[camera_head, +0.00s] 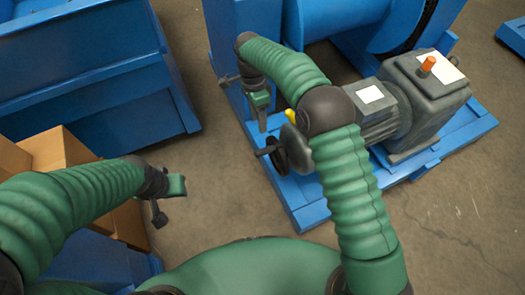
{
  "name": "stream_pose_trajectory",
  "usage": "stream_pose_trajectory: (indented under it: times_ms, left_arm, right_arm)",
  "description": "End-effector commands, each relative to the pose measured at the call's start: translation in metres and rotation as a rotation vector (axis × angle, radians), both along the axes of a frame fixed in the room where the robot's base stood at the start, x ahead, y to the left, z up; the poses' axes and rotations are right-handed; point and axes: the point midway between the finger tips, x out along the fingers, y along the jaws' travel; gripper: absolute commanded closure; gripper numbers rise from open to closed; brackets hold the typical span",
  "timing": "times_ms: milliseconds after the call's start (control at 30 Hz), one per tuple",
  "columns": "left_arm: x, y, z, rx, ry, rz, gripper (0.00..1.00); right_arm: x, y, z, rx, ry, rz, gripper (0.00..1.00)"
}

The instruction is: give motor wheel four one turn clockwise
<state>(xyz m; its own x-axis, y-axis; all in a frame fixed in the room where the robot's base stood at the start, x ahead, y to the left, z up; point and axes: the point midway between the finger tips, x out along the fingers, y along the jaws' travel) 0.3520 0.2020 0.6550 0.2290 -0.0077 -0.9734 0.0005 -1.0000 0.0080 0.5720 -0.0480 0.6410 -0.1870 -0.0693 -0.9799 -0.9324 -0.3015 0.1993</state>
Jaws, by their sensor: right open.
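A grey motor (432,92) with a ribbed body sits on a blue base frame. A dark handwheel (296,150) stands at the motor's left end, partly hidden by my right arm. A short dark handle (268,150) sticks out on the wheel's left side. My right gripper (261,118) is open and points down, just above and left of the wheel; I see nothing between its fingers. My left gripper (170,200) hangs over bare floor at the left, away from the wheel; I cannot tell how far its fingers are apart. No number shows on the wheel.
A blue drum (335,18) stands behind the motor. An orange-topped knob (427,65) rises from the motor housing. A blue bin (100,75) and cardboard boxes (60,148) are at the left. The concrete floor (230,185) between them is clear.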

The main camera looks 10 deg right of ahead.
Motion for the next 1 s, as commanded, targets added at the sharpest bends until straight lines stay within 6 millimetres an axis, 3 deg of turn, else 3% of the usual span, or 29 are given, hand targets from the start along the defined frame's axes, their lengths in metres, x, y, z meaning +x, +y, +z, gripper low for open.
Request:
stream_pose_trajectory:
  times_ms: [33,300,500,900,1000]
  left_arm:
    - [0.0,0.0,-0.011,0.0,0.0,0.0,0.64]
    - [0.0,-0.001,-0.04,0.0,0.001,-0.001,0.64]
    - [0.0,-0.001,-0.054,0.0,0.001,-0.001,0.64]
    - [0.0,-0.001,-0.056,0.0,0.001,0.0,0.64]
    - [0.0,-0.001,-0.056,0.0,0.001,-0.001,0.64]
  right_arm:
    - [-0.003,-0.003,-0.019,-0.001,0.004,-0.002,0.56]
    - [-0.016,-0.008,-0.09,0.001,0.003,0.0,0.56]
    - [-0.023,-0.01,-0.126,0.001,0.0,0.0,0.56]
    - [-0.025,-0.011,-0.136,0.002,-0.002,0.0,0.56]
    - [-0.025,-0.011,-0.136,0.002,-0.002,0.0,0.69]
